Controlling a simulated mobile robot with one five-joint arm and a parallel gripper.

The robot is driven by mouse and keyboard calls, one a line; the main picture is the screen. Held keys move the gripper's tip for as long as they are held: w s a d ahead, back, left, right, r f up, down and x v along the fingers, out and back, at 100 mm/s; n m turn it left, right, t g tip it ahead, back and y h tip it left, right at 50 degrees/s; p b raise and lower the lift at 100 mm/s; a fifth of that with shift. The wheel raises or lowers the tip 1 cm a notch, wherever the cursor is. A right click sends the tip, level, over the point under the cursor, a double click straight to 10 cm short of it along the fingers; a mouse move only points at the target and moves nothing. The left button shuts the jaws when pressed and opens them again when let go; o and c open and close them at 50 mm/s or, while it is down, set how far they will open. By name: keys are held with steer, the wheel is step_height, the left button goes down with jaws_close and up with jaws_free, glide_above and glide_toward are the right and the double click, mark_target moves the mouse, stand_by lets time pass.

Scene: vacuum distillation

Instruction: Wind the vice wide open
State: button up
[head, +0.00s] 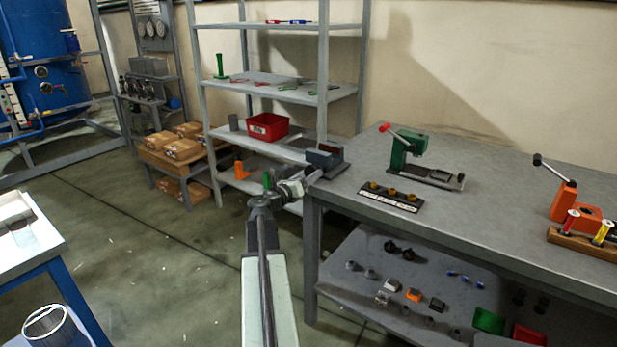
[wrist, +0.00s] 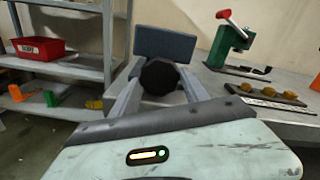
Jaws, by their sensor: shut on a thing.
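The vice (head: 325,156) is a blue-grey block at the left corner of the grey workbench (head: 450,210). In the wrist view its flat blue-grey jaw block (wrist: 165,43) stands straight ahead. A dark round knob (wrist: 159,76) on its near side sits between the two fingers of my gripper (wrist: 160,88). My gripper is shut on this knob, and it also shows in the head view (head: 306,181), at the bench's left edge. The gap between the vice jaws is hard to make out.
A green press (head: 405,150) with a red-tipped lever and a rack of brass pieces (head: 392,196) stand right of the vice. An orange press (head: 577,200) is farther right. A shelf with a red bin (head: 268,126) stands behind.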

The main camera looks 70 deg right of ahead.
steer(key=shift+s, duration=0.1)
steer(key=o, duration=1.3)
steer(key=shift+o, duration=0.2)
steer(key=shift+a, duration=0.1)
steer(key=v, duration=0.7)
steer(key=shift+a, duration=0.3)
